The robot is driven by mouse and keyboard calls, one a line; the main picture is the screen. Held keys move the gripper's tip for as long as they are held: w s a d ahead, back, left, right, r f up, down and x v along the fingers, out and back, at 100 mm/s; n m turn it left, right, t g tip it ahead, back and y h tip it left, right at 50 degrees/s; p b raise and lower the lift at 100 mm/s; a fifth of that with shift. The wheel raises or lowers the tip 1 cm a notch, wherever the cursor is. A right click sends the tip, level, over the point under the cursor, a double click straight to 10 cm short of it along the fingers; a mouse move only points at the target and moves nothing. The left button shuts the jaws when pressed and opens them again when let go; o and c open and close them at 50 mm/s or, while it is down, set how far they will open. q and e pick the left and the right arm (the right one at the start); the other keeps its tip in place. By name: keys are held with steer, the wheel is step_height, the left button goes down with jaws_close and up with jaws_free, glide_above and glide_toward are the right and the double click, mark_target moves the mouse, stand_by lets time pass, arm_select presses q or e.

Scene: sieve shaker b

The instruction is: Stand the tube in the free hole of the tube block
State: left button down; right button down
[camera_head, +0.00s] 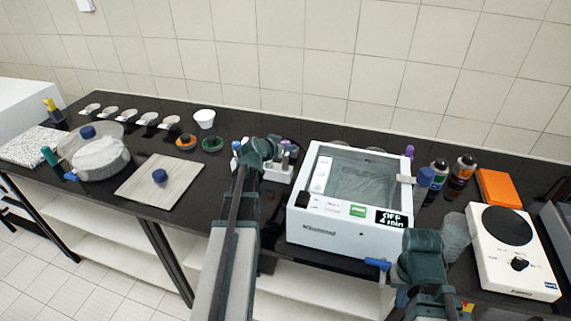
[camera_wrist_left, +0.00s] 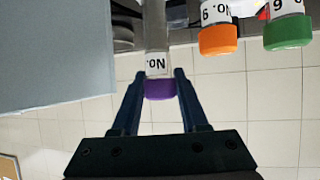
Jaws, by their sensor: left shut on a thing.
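My left gripper (camera_wrist_left: 160,80) is shut on a tube (camera_wrist_left: 155,40) with a purple cap and a white label. The fingers hold it near the cap, and it looks roughly upright in this inverted view. Its lower end is out of the frame. The white tube block (camera_head: 278,173) stands left of the white bath, partly hidden by my left arm. My left gripper (camera_head: 264,148) is beside it in the head view. Which hole is free cannot be told. My right gripper (camera_head: 424,245) is in front of the bath's right side; its jaws cannot be made out.
Orange-capped (camera_wrist_left: 218,38) and green-capped (camera_wrist_left: 287,30) labelled vessels stand close by in the left wrist view. The white bath (camera_head: 312,226) is a bulky obstacle to the right. A hotplate (camera_head: 490,262) is far right. A board (camera_head: 140,190) and sieve are left.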

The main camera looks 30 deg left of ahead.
arm_select(q)
steer(key=shift+f, duration=0.15)
step_height(320, 180, down, 4)
steer(key=b, duration=0.3)
steer(key=shift+b, duration=0.35)
steer(key=shift+r, duration=0.2)
steer(key=shift+f, duration=0.1)
steer(key=c, duration=0.7)
jaws_free()
